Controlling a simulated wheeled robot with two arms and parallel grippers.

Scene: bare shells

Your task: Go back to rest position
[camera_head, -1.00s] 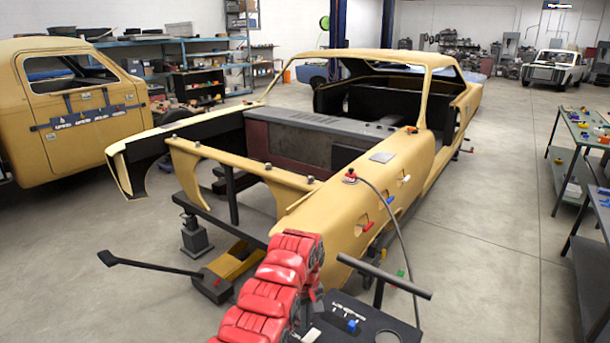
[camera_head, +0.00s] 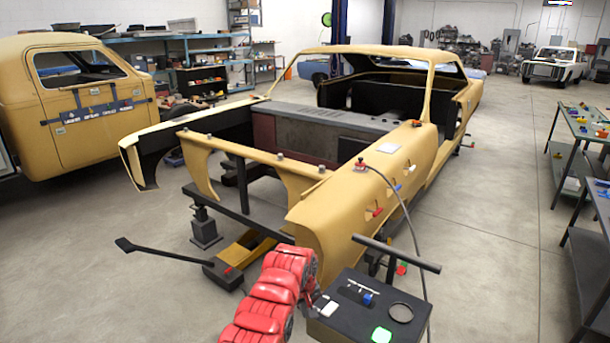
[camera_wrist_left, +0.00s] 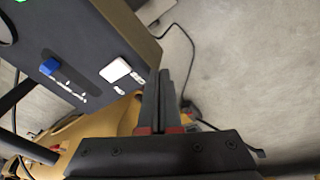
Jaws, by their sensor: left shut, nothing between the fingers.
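My red, segmented left arm (camera_head: 268,300) rises from the bottom edge in the head view. Its gripper (camera_head: 314,302) is small and dark there, beside the left side of a black box-topped stand (camera_head: 352,318). In the left wrist view the two dark fingers of the left gripper (camera_wrist_left: 166,78) lie together, with red parts at their base and nothing between them. The black stand (camera_wrist_left: 85,45) is left of the fingers there, with a blue knob and a white square on its panel. My right gripper is in neither view.
A stripped tan car body (camera_head: 330,225) stands on supports ahead. A black-handled jack (camera_head: 222,274) is on the floor left of my arm. A tan truck cab (camera_head: 90,105) is at left, and workbenches (camera_head: 585,130) line the right. Concrete floor (camera_head: 500,240) between car and benches is clear.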

